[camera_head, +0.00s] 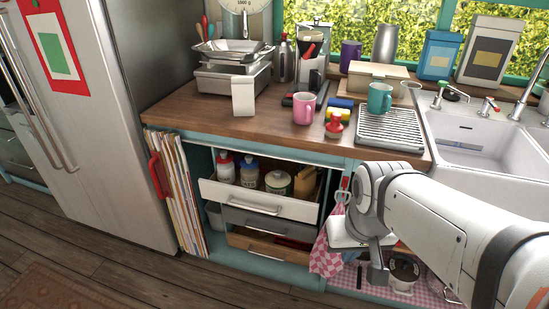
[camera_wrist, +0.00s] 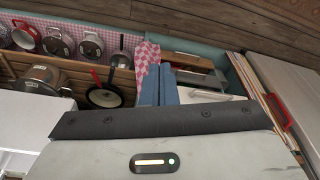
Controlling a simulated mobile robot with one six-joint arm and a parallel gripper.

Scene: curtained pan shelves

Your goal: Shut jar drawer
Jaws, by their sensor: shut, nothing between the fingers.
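The jar drawer (camera_head: 262,201) is the top one of a stack, with a white front and a bar handle. It stands pulled out, showing several jars inside, among them a red-lidded jar (camera_head: 226,168) and a green-labelled one (camera_head: 278,182). In the wrist view its white front (camera_wrist: 194,97) shows partly, to the right of my fingers. My gripper (camera_wrist: 159,84) is shut and empty, its blue-grey fingers together. In the head view it is right of the drawer, by the hanging checked cloth; its fingertips are not clear there.
A grey drawer (camera_head: 258,221) and a wooden drawer (camera_head: 268,246) sit below the jar drawer. Papers with a red handle (camera_head: 159,175) stand to its left. A pink checked cloth (camera_head: 326,254) hangs at its right. Pans (camera_wrist: 104,94) fill the neighbouring shelf. Open floor lies in front.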

